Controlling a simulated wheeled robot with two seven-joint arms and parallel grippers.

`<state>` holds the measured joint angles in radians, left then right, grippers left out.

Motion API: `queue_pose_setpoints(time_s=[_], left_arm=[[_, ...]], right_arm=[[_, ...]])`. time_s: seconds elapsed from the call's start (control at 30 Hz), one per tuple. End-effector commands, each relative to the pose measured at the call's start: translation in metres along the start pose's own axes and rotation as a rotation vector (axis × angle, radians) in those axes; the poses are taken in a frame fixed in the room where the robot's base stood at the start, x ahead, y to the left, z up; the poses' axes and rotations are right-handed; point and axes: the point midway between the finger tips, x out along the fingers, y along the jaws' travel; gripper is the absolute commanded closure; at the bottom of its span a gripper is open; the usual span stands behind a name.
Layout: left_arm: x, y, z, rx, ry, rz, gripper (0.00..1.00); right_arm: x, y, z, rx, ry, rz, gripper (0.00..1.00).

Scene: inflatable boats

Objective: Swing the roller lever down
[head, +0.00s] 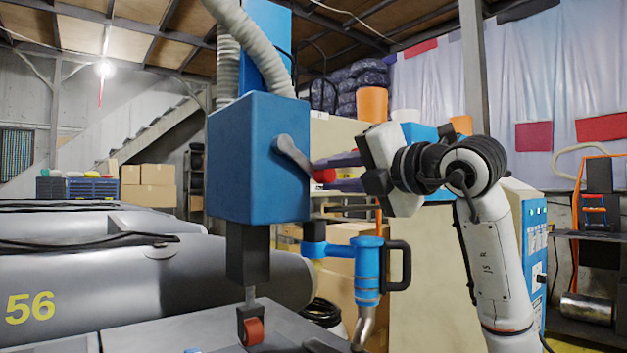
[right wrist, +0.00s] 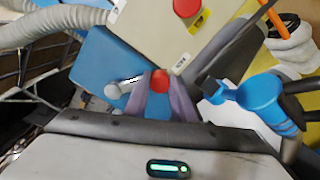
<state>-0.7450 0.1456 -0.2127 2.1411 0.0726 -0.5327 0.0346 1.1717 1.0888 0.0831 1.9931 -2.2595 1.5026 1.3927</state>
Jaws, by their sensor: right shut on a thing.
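The roller lever (head: 292,152) is a grey arm on the side of a blue box-shaped machine head (head: 258,160). It slopes down to the right and ends in a red knob (head: 325,175). My right gripper (head: 328,174) comes from the right, its purple fingers shut on the knob. In the right wrist view the red knob (right wrist: 160,80) sits between the two fingertips, with the grey lever (right wrist: 118,90) to its left. Below the head, a red roller (head: 252,331) hangs on a dark post, close above the grey boat surface. My left gripper is not in view.
A blue hot-air tool (head: 368,270) with a black handle is just below my right gripper; it also shows in the right wrist view (right wrist: 262,92). Grey inflatable boats (head: 130,270) fill the left. A beige cabinet (head: 420,270) stands behind my arm.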

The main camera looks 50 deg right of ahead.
Motion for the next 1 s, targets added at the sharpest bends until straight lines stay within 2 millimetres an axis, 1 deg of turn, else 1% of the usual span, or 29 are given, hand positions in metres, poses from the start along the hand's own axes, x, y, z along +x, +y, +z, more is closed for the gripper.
queue_pose_setpoints(time_s=[0.03, 0.2, 0.57, 0.6, 0.7, 1.0], left_arm=[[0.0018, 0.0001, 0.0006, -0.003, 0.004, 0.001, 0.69], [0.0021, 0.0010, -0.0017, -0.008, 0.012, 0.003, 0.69], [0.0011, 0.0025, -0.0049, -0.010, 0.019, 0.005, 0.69], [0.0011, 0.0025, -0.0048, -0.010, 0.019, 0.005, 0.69], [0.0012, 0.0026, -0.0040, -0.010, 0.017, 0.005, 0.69], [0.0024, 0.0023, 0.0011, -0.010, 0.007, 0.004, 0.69]], right_arm=[[-0.0029, -0.0033, 0.0011, 0.008, -0.006, -0.002, 1.00], [-0.0074, -0.0064, 0.0050, 0.028, -0.015, -0.010, 1.00], [-0.0069, -0.0066, 0.0041, 0.032, -0.012, -0.012, 1.00], [-0.0068, -0.0067, 0.0040, 0.032, -0.011, -0.012, 0.74], [-0.0068, -0.0064, 0.0041, 0.032, -0.012, -0.011, 0.58], [-0.0081, -0.0059, 0.0049, 0.031, -0.014, -0.009, 0.58]])
